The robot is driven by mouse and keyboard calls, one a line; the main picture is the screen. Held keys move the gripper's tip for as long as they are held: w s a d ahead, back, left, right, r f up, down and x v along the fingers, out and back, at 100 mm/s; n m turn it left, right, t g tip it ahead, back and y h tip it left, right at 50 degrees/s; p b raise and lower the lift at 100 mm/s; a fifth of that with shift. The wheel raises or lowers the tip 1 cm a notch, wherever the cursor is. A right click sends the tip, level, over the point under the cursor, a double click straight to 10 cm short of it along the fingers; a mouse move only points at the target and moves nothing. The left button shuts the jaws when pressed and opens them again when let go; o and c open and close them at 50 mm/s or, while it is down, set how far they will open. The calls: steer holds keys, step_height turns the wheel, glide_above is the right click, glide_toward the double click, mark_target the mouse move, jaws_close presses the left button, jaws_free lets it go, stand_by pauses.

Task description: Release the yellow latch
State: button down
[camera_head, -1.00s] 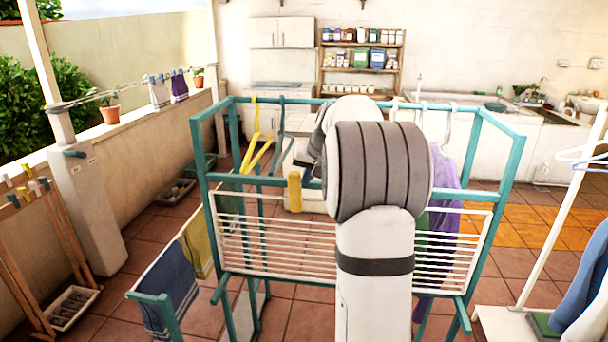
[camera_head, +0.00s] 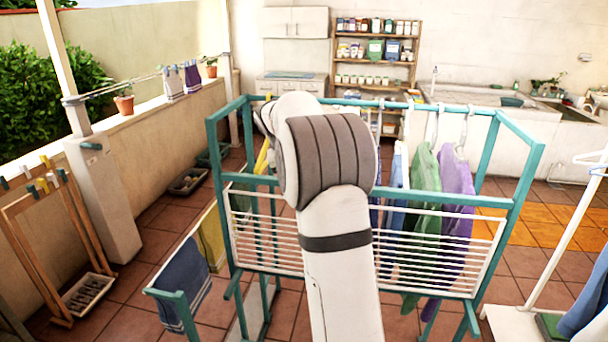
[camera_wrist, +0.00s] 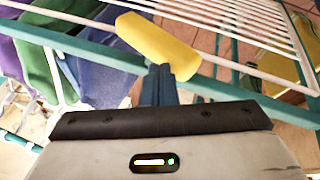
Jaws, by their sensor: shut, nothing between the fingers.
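The yellow latch (camera_wrist: 158,45) is a thick yellow bar in the wrist view, lying slanted by the rack's white rail. In the head view it is hidden behind my arm. My gripper (camera_wrist: 160,72) shows in the wrist view with its dark fingers together and nothing between them. The fingertips meet the lower edge of the yellow bar in the picture; I cannot tell whether they touch it. The teal drying rack (camera_head: 520,208) stands in front of me with a white slatted panel (camera_head: 262,233) on its near side.
Green (camera_head: 424,200) and purple (camera_head: 457,195) garments hang inside the rack on the right. A blue towel (camera_head: 184,283) hangs on the lower left bar. A wooden rack (camera_head: 32,248) stands at far left and a white stand (camera_head: 560,237) at right.

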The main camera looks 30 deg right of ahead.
steer(key=w+a+f+g+h, duration=0.1)
steer(key=h, duration=0.1)
steer(key=a+f+n+g+h, duration=0.1)
steer(key=h, duration=0.1)
steer(key=shift+w+g+b, duration=0.35)
steer(key=shift+g+b, duration=0.05)
steer(key=shift+a, duration=0.1)
steer(key=shift+a+f, duration=0.15)
steer(key=shift+f, duration=0.25)
steer(key=shift+r, duration=0.45)
steer(key=r, duration=0.1)
steer(key=r+p, duration=0.2)
steer(key=r, duration=0.1)
steer(key=shift+w+a+r, duration=0.1)
steer(key=shift+w+a, duration=0.15)
steer(key=shift+a, duration=0.15)
steer(key=w+a+r+b, duration=0.1)
steer(key=a+r, duration=0.3)
steer(key=a, duration=0.3)
steer(key=shift+w+a+r+b, duration=0.2)
steer(key=shift+w+a+b, duration=0.1)
steer(key=shift+s, duration=0.1)
